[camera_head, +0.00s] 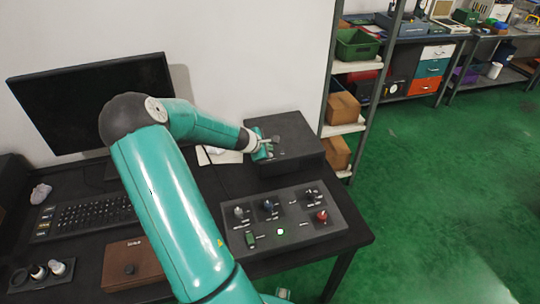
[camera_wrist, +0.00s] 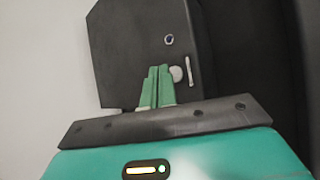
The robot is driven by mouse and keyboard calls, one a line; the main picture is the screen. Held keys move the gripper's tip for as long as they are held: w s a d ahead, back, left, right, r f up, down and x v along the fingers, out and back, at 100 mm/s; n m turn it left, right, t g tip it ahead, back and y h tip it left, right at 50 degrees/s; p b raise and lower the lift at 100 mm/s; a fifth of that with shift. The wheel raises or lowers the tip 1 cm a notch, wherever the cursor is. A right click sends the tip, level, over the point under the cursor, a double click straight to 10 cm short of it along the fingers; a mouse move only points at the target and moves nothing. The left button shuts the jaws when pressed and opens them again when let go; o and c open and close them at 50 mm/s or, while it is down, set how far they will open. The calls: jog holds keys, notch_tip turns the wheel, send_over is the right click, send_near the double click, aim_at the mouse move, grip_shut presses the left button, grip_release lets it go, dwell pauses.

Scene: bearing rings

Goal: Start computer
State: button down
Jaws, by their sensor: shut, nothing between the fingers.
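A black computer box (camera_head: 298,166) stands at the back right of the desk by the wall. In the wrist view its dark face (camera_wrist: 130,45) carries a small ring-shaped button (camera_wrist: 169,40), a pale round button (camera_wrist: 176,73) and a thin light bar (camera_wrist: 188,71). My gripper (camera_head: 277,146) is at the box, with its green fingers (camera_wrist: 158,70) shut together and empty. The fingertips appear just left of the pale round button in the wrist view; I cannot tell whether they touch. The monitor (camera_head: 95,100) at the left has a dark screen.
A control panel (camera_head: 290,238) with knobs, a red button (camera_head: 321,216) and a lit green-white button (camera_head: 280,231) lies in front of the box. A keyboard (camera_head: 85,216) and a brown box (camera_head: 130,264) are at left. A shelf rack (camera_head: 345,128) stands right of the desk.

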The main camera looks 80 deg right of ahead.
jog(key=shift+f, duration=0.1)
jog(key=shift+f, duration=0.35)
jog(key=shift+f, duration=0.3)
dwell(0.5)
dwell(0.3)
jog(key=shift+r, duration=0.75)
jog(key=shift+r, duration=2.5)
